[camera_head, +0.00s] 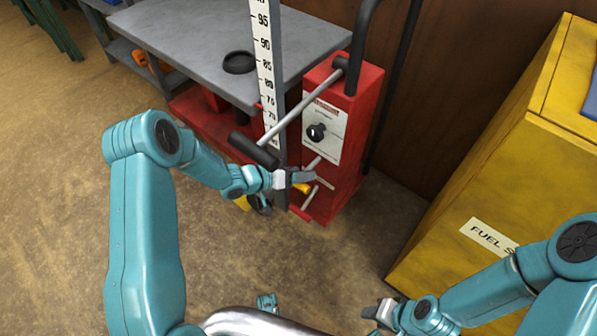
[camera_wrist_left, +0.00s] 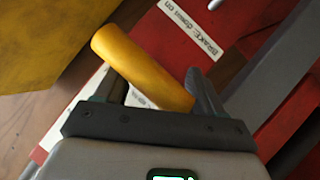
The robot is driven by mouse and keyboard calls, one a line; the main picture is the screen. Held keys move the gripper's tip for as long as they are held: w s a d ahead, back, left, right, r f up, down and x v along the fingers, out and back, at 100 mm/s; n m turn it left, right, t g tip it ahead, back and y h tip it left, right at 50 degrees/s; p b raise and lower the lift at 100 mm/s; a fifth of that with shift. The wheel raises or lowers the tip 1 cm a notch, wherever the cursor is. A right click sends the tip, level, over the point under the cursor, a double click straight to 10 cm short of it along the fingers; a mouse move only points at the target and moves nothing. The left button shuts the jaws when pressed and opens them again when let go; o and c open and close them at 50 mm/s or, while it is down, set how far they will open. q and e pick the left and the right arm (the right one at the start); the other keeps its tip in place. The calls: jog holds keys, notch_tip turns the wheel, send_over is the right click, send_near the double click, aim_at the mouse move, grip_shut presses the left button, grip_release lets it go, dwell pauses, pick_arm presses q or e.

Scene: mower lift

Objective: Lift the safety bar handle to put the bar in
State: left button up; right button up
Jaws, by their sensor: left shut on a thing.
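A yellow cylindrical handle (camera_head: 302,188), which I take for the safety bar handle, sits low on the front of the red lift column (camera_head: 355,110). My left gripper (camera_head: 300,178) is at this handle and shut on it. In the left wrist view the yellow handle (camera_wrist_left: 140,65) runs slantwise between the two fingers of the left gripper (camera_wrist_left: 158,85). The far part of the handle is hidden by the gripper in the head view. The bar itself cannot be made out. My right gripper (camera_head: 380,312) is at the bottom right, away from the lift; its jaw opening is unclear.
A metal lever with a black grip (camera_head: 254,149) juts out just above my left gripper. A height scale (camera_head: 265,65) stands beside the grey lift table (camera_head: 190,40). A yellow fuel cabinet (camera_head: 500,160) stands at the right. The floor in front is mostly clear.

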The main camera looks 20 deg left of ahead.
pick_arm(q)
jog(key=shift+s+d+f, duration=0.15)
jog(key=shift+s+d, duration=0.1)
jog(key=shift+d, duration=0.05)
jog(key=o, duration=1.5)
jog(key=shift+s+r, duration=0.1)
jog(key=shift+r, duration=0.15)
jog(key=p+v, duration=0.3)
jog(key=v, duration=1.3)
jog(key=shift+a+p, duration=0.3)
jog(key=shift+p, duration=0.05)
